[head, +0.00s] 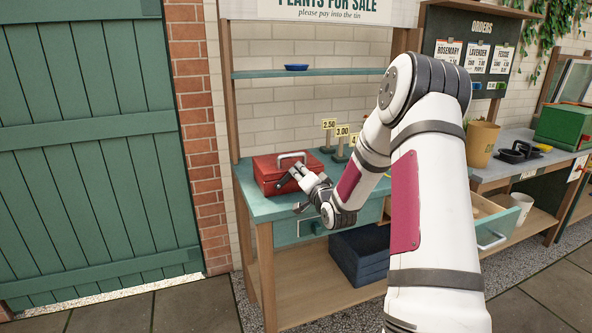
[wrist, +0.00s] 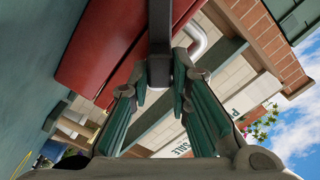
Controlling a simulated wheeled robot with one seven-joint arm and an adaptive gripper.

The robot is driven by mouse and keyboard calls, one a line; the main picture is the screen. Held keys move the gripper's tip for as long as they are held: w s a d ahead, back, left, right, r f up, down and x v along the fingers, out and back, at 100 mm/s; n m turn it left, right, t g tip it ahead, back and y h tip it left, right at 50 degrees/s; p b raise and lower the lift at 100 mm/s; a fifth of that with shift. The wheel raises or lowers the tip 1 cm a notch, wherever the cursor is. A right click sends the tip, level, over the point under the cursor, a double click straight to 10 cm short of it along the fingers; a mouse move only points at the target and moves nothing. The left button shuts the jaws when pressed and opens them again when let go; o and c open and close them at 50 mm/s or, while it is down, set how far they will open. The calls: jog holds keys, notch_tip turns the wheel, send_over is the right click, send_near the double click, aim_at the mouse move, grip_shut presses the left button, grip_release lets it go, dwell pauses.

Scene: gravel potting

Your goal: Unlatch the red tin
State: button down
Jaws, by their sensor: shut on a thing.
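The red tin (head: 268,169) sits on the teal counter of the stall, with its lid down and a pale grey handle (head: 291,157) on top. My gripper (head: 292,177) is at the tin's front face, reaching in from the right. In the wrist view the tin's red side (wrist: 105,50) fills the upper left, and the handle (wrist: 198,40) shows to the right. A dark grey latch (wrist: 160,35) stands out against the red, and my gripper's green-padded fingers (wrist: 160,78) are shut on it. The finger contact is hidden in the head view. I cannot tell whether the latch is undone.
The counter (head: 262,208) has a drawer front below. Price tags on stands (head: 341,141) stand behind and right of the tin. A blue dish (head: 296,67) is on the shelf above. A dark blue crate (head: 360,255) sits on the lower shelf. An open drawer (head: 497,226) juts out at right.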

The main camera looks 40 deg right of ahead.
aim_at(306, 198)
jog(key=f+m, duration=0.1)
jog(key=d+f+m, duration=0.1)
jog(key=m, duration=0.1)
jog(key=f+m+p, duration=0.1)
jog(key=shift+s+d, duration=0.25)
jog(key=shift+d, duration=0.1)
jog(key=shift+d+f+m+p, duration=0.1)
jog(key=shift+f+m+p, duration=0.1)
jog(key=shift+f+m, duration=0.6)
jog(key=shift+f+m+p, duration=0.15)
jog(key=shift+f+m, duration=0.2)
jog(key=shift+m, duration=0.85)
jog(key=c, duration=1.5)
grip_release()
